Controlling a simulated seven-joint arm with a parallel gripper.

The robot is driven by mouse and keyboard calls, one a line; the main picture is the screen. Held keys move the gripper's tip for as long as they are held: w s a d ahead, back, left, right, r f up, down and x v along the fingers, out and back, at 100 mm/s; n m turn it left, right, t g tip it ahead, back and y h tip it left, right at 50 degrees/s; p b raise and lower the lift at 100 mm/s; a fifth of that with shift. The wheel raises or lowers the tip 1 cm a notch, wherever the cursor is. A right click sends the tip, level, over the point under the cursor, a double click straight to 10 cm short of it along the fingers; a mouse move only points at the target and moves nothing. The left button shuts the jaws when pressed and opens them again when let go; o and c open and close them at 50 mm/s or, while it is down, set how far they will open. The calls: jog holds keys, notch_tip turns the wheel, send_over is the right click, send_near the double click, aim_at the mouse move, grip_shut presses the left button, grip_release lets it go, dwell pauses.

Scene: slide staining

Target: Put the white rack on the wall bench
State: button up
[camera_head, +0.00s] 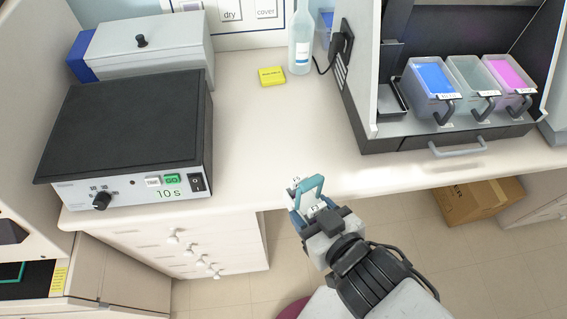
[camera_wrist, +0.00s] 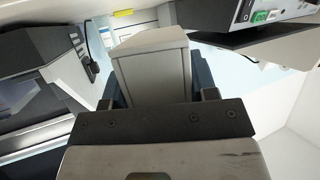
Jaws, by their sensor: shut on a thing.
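My gripper (camera_head: 308,195) is out over the floor, just in front of the wall bench (camera_head: 265,140), and is shut on the white rack. In the wrist view the rack (camera_wrist: 150,65) is a pale, box-like body between the two dark blue fingers (camera_wrist: 154,92). In the head view only small pale parts of it show around the blue-grey fingers, and the rest is hidden. The wall bench is cream, with a bare stretch between the hot plate and the hood. Whether the rack touches the bench edge cannot be told.
A black-topped hot plate (camera_head: 130,125) reading 10 s stands at left, with a grey lidded box (camera_head: 145,57) behind. A yellow note block (camera_head: 271,76) and a bottle (camera_head: 301,45) stand at the back. The hood at right holds blue (camera_head: 431,80), grey (camera_head: 470,80) and pink dishes (camera_head: 507,75).

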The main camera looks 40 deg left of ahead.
send_over(284, 176)
jog(key=shift+a+f, duration=0.1)
jog(key=shift+f, duration=0.6)
dwell(0.7)
jog(key=shift+f, duration=1.75)
jog(key=shift+f, duration=0.3)
jog(key=o, duration=1)
jog(key=shift+r, duration=0.15)
